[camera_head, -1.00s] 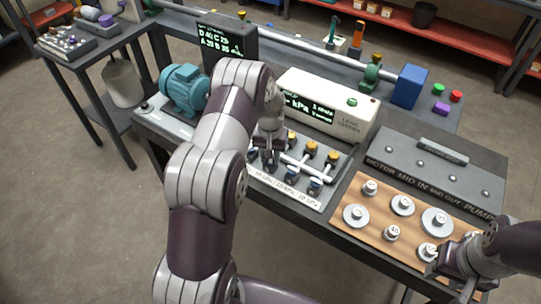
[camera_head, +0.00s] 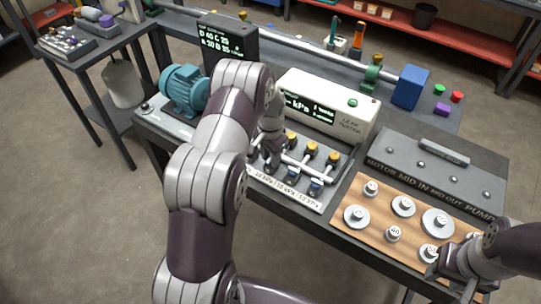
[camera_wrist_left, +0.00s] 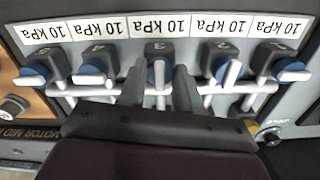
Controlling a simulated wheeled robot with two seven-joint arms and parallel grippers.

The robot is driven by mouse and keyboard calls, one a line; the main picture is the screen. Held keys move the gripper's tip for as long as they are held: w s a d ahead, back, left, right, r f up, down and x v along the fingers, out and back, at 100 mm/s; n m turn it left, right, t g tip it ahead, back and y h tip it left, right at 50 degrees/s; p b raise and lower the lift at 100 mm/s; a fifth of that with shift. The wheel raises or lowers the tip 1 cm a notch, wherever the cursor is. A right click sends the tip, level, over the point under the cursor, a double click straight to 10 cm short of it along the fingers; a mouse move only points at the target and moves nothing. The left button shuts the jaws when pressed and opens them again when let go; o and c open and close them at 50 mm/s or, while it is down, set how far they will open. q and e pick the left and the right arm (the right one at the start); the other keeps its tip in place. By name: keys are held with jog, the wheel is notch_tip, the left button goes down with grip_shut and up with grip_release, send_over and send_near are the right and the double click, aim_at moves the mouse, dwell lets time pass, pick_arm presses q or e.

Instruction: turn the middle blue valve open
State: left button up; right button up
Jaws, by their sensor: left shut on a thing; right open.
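The middle blue valve (camera_wrist_left: 158,72), marked 3, sits in the centre of a row of blue valves in the left wrist view. Its white handle points straight down the picture. My left gripper (camera_wrist_left: 159,88) has a dark finger on each side of this handle and is shut on it. In the head view my left gripper (camera_head: 271,155) reaches down to the valve panel (camera_head: 318,201), and my arm hides part of the row. My right gripper (camera_head: 436,272) is open and empty beside the weights board at the lower right.
Neighbouring valves (camera_wrist_left: 92,73) and (camera_wrist_left: 228,70) stand close on both sides. Behind the panel are a leak tester (camera_head: 325,104) and a teal motor (camera_head: 185,91). A wooden board (camera_head: 372,222) with several metal weights lies to the right.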

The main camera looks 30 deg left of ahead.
pick_arm(q)
jog(key=shift+w, duration=0.1)
jog(key=o, duration=1)
jog(key=shift+o, duration=0.2)
notch_tip(320, 180, up, 13)
jog(key=b, duration=0.1)
jog(key=shift+f, duration=0.15)
jog(key=s+d+n, duration=0.1)
jog(key=s+d, duration=0.5)
jog(key=s, duration=0.4)
jog(key=s+d+n+t, duration=0.1)
jog(key=s+d+n, duration=0.1)
jog(key=s+d, duration=0.4)
jog(key=s, duration=0.4)
jog(key=shift+s+r, duration=0.3)
